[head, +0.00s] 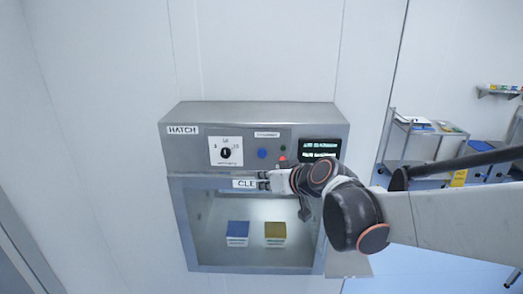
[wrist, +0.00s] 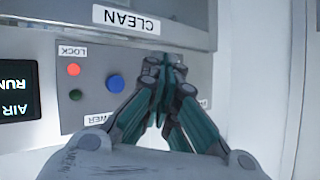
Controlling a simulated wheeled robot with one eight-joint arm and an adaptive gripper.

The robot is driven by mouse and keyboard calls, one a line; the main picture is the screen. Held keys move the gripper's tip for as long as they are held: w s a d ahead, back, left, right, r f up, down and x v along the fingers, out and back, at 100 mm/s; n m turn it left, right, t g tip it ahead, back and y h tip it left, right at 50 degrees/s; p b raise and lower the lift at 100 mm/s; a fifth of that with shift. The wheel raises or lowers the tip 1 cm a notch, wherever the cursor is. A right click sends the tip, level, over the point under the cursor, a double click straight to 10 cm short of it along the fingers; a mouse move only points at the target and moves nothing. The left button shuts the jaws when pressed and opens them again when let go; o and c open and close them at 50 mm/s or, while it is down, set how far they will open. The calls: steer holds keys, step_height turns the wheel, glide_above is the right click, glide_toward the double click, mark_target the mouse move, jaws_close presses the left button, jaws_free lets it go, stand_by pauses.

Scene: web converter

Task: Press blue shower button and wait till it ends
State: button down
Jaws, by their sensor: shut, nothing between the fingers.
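The blue button (head: 262,153) is on the hatch's upper panel, right of the dial; it also shows in the wrist view (wrist: 115,83), which is upside down. My gripper (head: 265,181) is shut and empty, in front of the panel's lower edge beside the CLEAN label (head: 244,184). In the wrist view the closed fingertips (wrist: 164,62) are to the right of the button, apart from it in the picture. Whether they touch the panel I cannot tell. The display (head: 320,149) is lit; the wrist view shows part of it (wrist: 18,90), reading "AIR" and "RUN".
The steel hatch (head: 180,215) has a glass front with a blue-topped box (head: 238,233) and a yellow-topped box (head: 275,233) inside. A red light (wrist: 74,70) and a green one (wrist: 76,95) are near the button. A cart (head: 412,128) stands at the right.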

steer(key=shift+w+d+b, duration=0.15)
steer(key=shift+w+b, duration=0.4)
steer(key=shift+w, duration=3.7)
steer(key=shift+w, duration=0.4)
steer(key=shift+w+b, duration=0.3)
steer(key=shift+w, duration=0.3)
steer(key=shift+s, duration=1.05)
steer(key=s, duration=0.5)
